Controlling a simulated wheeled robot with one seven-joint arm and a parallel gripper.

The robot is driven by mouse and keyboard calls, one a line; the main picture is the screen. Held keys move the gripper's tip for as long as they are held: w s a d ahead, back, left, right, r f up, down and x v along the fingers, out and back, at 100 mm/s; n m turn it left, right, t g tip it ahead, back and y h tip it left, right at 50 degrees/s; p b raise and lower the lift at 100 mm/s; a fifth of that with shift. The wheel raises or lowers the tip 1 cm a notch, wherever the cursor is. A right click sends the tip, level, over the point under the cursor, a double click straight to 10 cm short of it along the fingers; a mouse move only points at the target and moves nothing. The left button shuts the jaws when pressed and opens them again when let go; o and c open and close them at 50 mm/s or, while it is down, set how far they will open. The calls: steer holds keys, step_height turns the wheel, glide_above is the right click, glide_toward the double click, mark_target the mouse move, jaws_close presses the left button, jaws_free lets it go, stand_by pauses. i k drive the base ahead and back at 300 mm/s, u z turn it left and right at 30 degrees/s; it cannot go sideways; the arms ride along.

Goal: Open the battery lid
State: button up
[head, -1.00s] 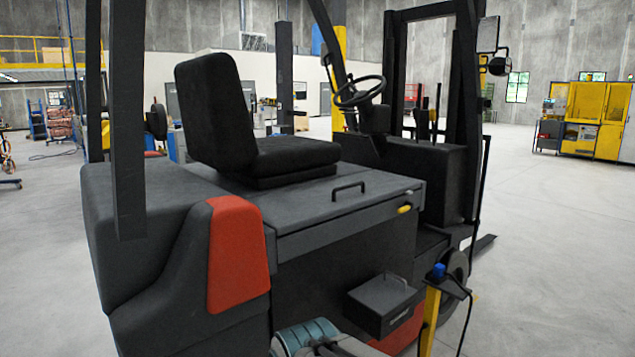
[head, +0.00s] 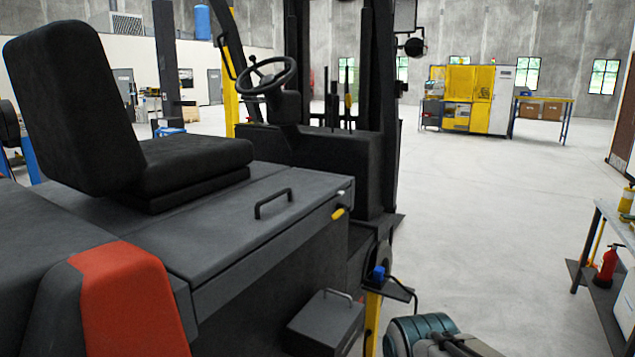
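The battery lid (head: 225,245) is the flat grey cover on the forklift, behind the seat's right side, and it lies shut. A black bar handle (head: 272,204) stands on its top. A small yellow latch (head: 338,213) sits on the side near the lid's right end. Part of my arm, teal and grey, shows at the bottom right of the head view, below and to the right of the lid and apart from it. My gripper is not in view.
The black seat (head: 125,120) and steering wheel (head: 267,75) rise beside the lid. A grey box (head: 325,320) and a yellow post with a blue top (head: 373,305) stand low beside the forklift. Open floor lies right; a bench (head: 615,225) and fire extinguisher (head: 607,266) stand at far right.

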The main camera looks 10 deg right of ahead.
mark_target(193, 245)
steer(key=z, duration=0.2)
steer(key=i, duration=0.7)
steer(key=u, duration=0.55)
steer(key=i, duration=0.75)
steer(key=u, duration=0.75)
